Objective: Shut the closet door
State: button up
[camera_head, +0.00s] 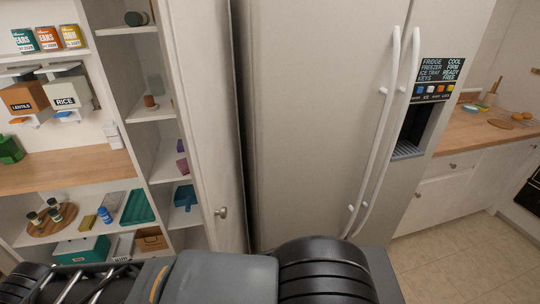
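The closet door (197,110) is a tall pale panel with a round metal knob (221,212) low near its right edge. It stands open, next to the fridge, and the closet shelves (75,170) show to its left. Dark and grey links of my own arm cross the bottom of the view, in front of the door's foot. No gripper fingers can be made out, and I see nothing touching the knob.
The large fridge (310,110) stands close to the right of the door, with long white handles (385,130). The closet holds cans, bins (70,97), jars and boxes. A wooden counter (490,128) and open tiled floor (465,255) lie at the right.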

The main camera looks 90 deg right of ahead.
aim_at(195, 35)
jog(key=k, duration=0.75)
jog(key=z, duration=1.9)
jog(key=i, duration=0.5)
jog(key=k, duration=1)
jog(key=u, duration=1.35)
jog(key=i, duration=0.95)
jog(key=z, duration=1.45)
